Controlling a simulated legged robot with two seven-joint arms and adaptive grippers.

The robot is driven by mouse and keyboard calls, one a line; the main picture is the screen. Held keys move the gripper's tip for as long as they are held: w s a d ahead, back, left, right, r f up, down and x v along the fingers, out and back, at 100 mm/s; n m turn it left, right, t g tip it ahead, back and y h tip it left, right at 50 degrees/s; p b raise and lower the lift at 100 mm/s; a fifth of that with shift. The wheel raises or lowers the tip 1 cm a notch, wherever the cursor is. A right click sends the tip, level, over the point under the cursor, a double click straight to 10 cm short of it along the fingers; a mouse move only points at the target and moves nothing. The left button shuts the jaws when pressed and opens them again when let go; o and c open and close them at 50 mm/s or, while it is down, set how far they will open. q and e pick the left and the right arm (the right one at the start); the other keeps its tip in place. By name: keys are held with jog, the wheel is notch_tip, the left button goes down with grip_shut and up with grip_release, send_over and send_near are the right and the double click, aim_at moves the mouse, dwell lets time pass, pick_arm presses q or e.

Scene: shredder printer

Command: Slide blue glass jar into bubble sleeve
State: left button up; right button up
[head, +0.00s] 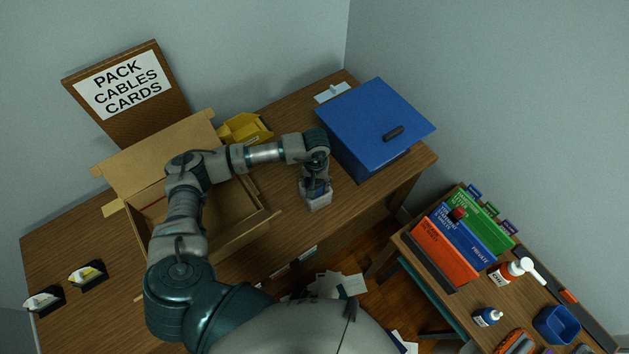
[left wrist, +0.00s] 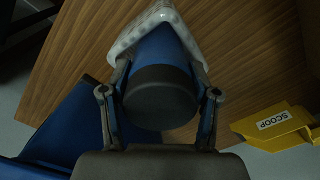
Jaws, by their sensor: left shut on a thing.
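The blue glass jar (left wrist: 158,52) with a dark round lid (left wrist: 160,95) is between the fingers of my left gripper (left wrist: 160,105), which is shut on it. The far end of the jar is inside the whitish bubble sleeve (left wrist: 188,22), whose open rim surrounds the jar. In the head view the bubble sleeve (head: 316,197) stands on the wooden desk near its front edge, directly below my left gripper (head: 317,178). How deep the jar sits in the sleeve is hidden. My right gripper is not in view.
A blue lidded box (head: 362,128) stands right of the gripper. An open cardboard box (head: 150,165) lies behind and under my left arm, with a yellow scoop bin (head: 243,130) beyond. A side table (head: 450,297) with folders and bottles is at lower right.

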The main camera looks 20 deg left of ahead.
pick_arm(q)
jog(key=shift+d+f, duration=0.2)
jog(key=shift+f, duration=0.05)
jog(key=o, duration=1.4)
jog(key=shift+a, duration=0.15)
jog(key=shift+a, duration=0.1)
notch_tip(320, 180, up, 10)
jog(key=shift+w+r, duration=0.1)
jog(key=shift+r, duration=0.85)
